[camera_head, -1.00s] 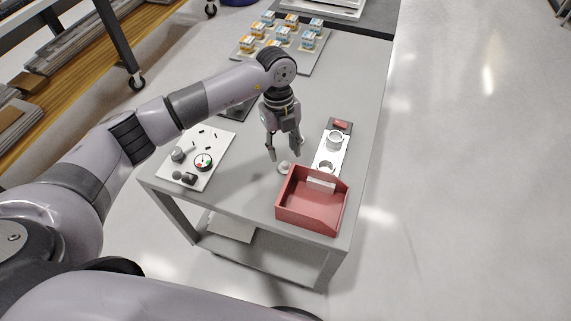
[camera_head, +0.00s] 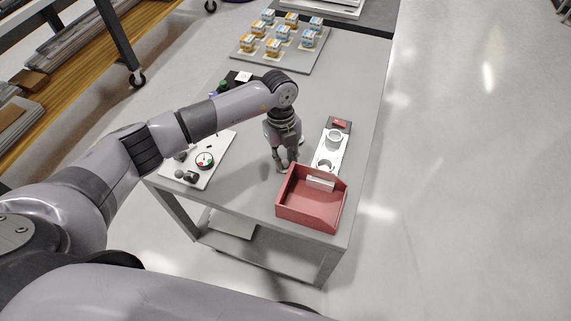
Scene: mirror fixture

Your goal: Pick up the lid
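The lid (camera_head: 283,171) is a small pale round piece on the grey table, just left of the red open bin (camera_head: 318,222). It is mostly hidden by my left gripper (camera_head: 285,166). That gripper points down at the lid, and its fingers are drawn close together around the lid's top. The fingers look shut on it, though the contact itself is too small to see clearly. The lid looks still at table level. My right gripper is not in view.
A narrow fixture plate (camera_head: 328,158) with round metal parts lies behind the bin. A white panel (camera_head: 213,172) with a gauge and knobs is on the left. A tray (camera_head: 312,62) with several small boxes stands at the back.

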